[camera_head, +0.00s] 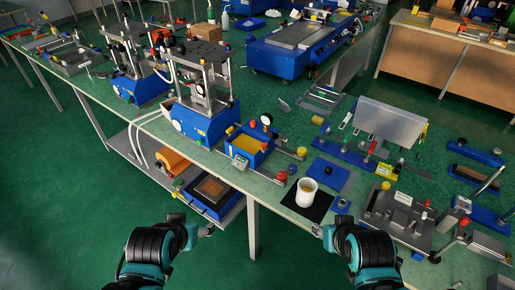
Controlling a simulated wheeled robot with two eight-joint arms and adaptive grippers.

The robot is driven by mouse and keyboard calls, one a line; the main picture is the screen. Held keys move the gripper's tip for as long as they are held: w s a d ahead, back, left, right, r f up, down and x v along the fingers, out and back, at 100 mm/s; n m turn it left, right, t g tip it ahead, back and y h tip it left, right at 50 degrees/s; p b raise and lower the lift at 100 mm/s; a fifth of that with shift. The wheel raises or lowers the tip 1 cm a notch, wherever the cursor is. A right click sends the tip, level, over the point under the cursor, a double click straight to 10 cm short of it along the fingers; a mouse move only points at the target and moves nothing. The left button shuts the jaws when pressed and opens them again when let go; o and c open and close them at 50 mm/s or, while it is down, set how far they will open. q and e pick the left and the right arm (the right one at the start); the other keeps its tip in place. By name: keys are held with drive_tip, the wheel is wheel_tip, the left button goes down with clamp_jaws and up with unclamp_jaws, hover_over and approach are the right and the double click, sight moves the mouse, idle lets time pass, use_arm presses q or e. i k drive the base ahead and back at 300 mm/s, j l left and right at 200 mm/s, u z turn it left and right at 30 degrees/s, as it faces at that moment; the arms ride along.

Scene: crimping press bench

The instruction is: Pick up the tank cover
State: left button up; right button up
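A flat blue plate with a black knob (328,172), which looks like the tank cover, lies on the green bench top right of centre. A blue open box with a yellow inside (249,148), which looks like the tank, stands to its left at the bench edge. My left gripper (194,224) is below and left of the tank, in front of the bench. My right gripper (320,232) is at the front edge of the bench, below the plate and apart from it. Both grippers are small and dark, so their finger opening is unclear. Nothing shows held in either.
A white cup (306,191) stands on a black mat (295,207) just in front of the plate. A blue press (203,112) stands left of the tank. A grey slanted panel (390,120) and a metal fixture (398,213) are to the right. A lower shelf holds a blue tray (233,202).

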sight(330, 175)
drive_tip(key=i+l+z, duration=0.15)
drive_tip(key=i+z, duration=0.6)
drive_tip(key=i, duration=0.2)
